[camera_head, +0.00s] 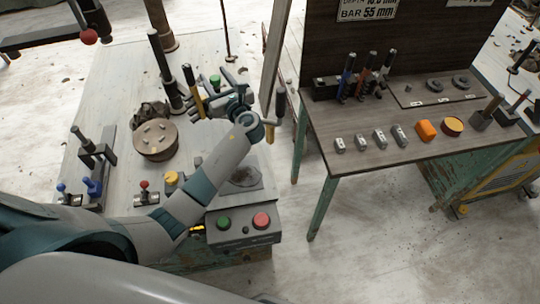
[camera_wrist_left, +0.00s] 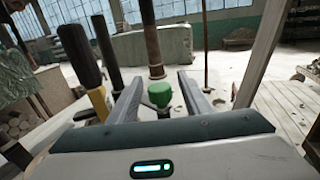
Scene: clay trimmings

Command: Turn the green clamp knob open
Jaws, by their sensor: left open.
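The green clamp knob (camera_head: 214,80) is a small round knob at the back of the pale table, among dark upright posts. My left gripper (camera_head: 228,88) is just to the right of it in the head view, with its two fingers apart. In the left wrist view the green knob (camera_wrist_left: 159,93) shows between the two open fingers (camera_wrist_left: 160,82), near the middle of the gap. No finger is seen touching it. How far it is from the fingertips in depth is hard to tell. My right gripper is not in view.
A yellow-collared black handle (camera_wrist_left: 90,75) stands close left of the fingers, beside dark posts. A round brown disc (camera_head: 155,140), a red-knobbed clamp (camera_head: 145,190) and a box with green and red buttons (camera_head: 243,225) are nearer. A dark workbench (camera_head: 370,160) stands right, across a gap.

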